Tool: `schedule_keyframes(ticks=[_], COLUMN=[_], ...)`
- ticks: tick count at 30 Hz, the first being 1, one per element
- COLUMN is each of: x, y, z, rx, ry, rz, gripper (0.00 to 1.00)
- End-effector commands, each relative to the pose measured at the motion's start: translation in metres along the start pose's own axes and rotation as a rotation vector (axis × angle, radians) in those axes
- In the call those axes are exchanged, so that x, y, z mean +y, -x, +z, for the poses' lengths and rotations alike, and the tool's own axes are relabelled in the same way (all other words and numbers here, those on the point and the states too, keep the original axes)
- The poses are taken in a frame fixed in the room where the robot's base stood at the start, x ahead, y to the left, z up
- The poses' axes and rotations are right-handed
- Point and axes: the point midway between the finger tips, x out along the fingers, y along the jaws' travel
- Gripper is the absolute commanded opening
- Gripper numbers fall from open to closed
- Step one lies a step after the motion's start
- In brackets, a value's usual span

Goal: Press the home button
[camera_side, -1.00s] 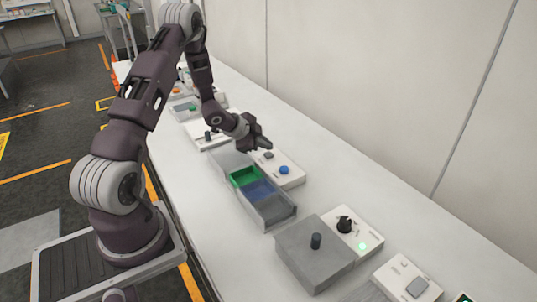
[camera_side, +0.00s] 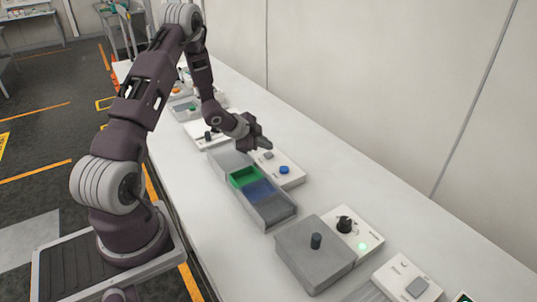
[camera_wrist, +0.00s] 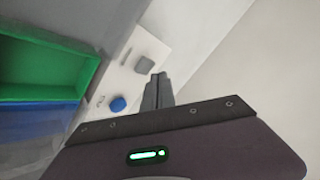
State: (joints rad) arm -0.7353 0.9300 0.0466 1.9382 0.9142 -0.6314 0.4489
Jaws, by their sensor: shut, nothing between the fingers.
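A white panel (camera_side: 289,176) on the long bench carries a grey button (camera_side: 268,155) and a blue round button (camera_side: 284,170). Both buttons also show in the wrist view, the grey one (camera_wrist: 145,64) higher and the blue one (camera_wrist: 118,104) lower left. I cannot read the panel's lettering, so I cannot tell which is the home button. My gripper (camera_side: 266,145) is shut and empty, its tips close to the grey button. In the wrist view its fingers (camera_wrist: 159,78) point just right of the grey button; I see no clear contact.
A tray with green and blue compartments (camera_side: 290,213) lies in front of the panel. A grey box with a dark peg (camera_side: 310,262) and a panel with a black knob (camera_side: 367,247) stand nearer the camera. A pale wall (camera_side: 380,90) runs behind the bench.

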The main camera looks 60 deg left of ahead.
Motion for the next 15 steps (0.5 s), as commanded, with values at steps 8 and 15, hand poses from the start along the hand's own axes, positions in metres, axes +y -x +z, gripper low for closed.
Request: schedule_keyframes(ticks=[8,15], x=[0.0014,0.0046], y=[-0.0016,-0.0061], z=[0.0012,0.0043], rx=[0.000,0.000], ry=[0.001,-0.001], rz=[0.001,0.000], gripper=[0.00,0.00])
